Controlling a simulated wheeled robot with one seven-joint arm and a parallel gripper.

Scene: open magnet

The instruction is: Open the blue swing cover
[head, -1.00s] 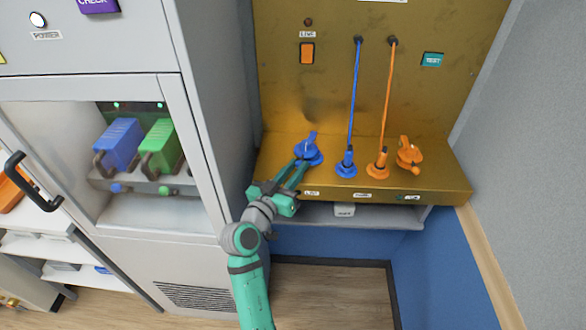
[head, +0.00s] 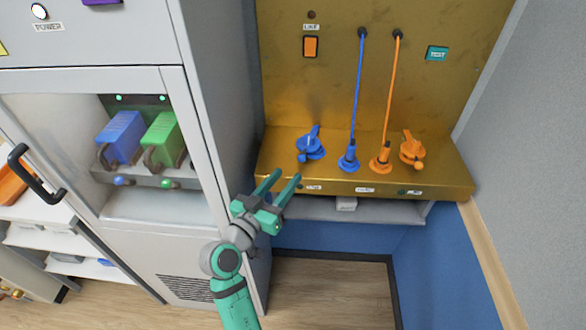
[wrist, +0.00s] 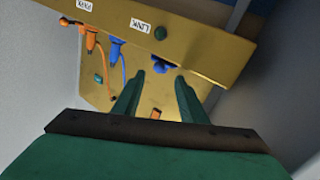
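The blue swing cover (head: 310,146) sits at the left of the gold ledge, with a blue flap or lever sticking up from its round base. Whether its socket is uncovered is too small to tell. In the wrist view the cover (wrist: 161,66) shows partly behind the ledge edge, beyond my fingertips. My gripper (head: 287,175) is open and empty, in front of and to the lower left of the cover, apart from it. Its two green fingers also show spread in the wrist view (wrist: 160,80).
A blue plug (head: 349,158) and an orange plug (head: 381,158) with cords stand right of the cover. An orange cover (head: 411,150) is farther right. The grey cabinet (head: 222,90) rises close on the left.

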